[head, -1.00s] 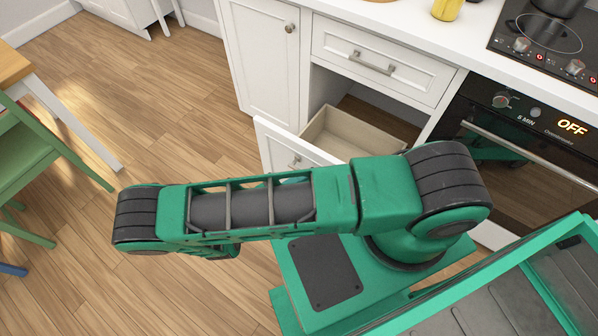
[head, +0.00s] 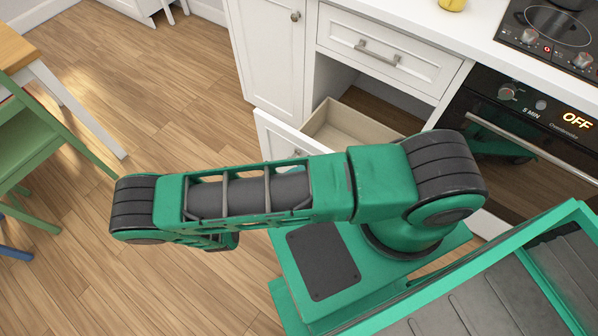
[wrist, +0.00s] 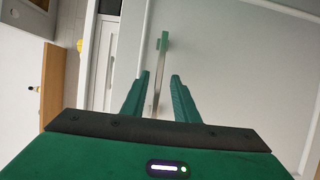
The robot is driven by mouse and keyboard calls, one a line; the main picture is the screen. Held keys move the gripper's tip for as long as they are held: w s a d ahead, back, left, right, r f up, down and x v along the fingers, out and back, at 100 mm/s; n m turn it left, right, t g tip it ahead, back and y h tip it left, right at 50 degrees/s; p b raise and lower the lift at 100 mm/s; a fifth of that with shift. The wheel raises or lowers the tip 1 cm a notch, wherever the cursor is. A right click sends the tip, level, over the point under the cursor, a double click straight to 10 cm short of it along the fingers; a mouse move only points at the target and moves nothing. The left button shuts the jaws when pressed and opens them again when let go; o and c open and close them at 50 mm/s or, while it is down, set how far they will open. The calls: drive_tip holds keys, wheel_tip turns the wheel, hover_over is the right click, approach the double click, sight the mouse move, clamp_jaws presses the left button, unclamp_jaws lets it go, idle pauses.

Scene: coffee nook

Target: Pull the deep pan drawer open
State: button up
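The deep pan drawer (head: 273,131) is the lower white drawer and stands pulled out of its cabinet, with its beige inside showing in the head view. My arm hides the lower part of its front and most of its handle. In the wrist view the drawer front (wrist: 235,75) fills the right side. Its bar handle (wrist: 158,92) runs between the two green fingers of my gripper (wrist: 160,76). The fingers are apart, with a gap on each side of the bar. My gripper's fingertips are not visible in the head view.
A closed upper drawer (head: 390,58) sits above the open one, and a closed cabinet door (head: 268,50) is at its left. The oven (head: 510,130) is at the right. A green chair (head: 40,150) and a table (head: 12,65) stand at the left. Wood floor between is clear.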

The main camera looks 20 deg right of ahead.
drive_tip(key=shift+a, duration=0.1)
drive_tip(key=s+a, duration=0.1)
drive_tip(key=a, duration=0.9)
drive_tip(key=shift+s+a, duration=0.25)
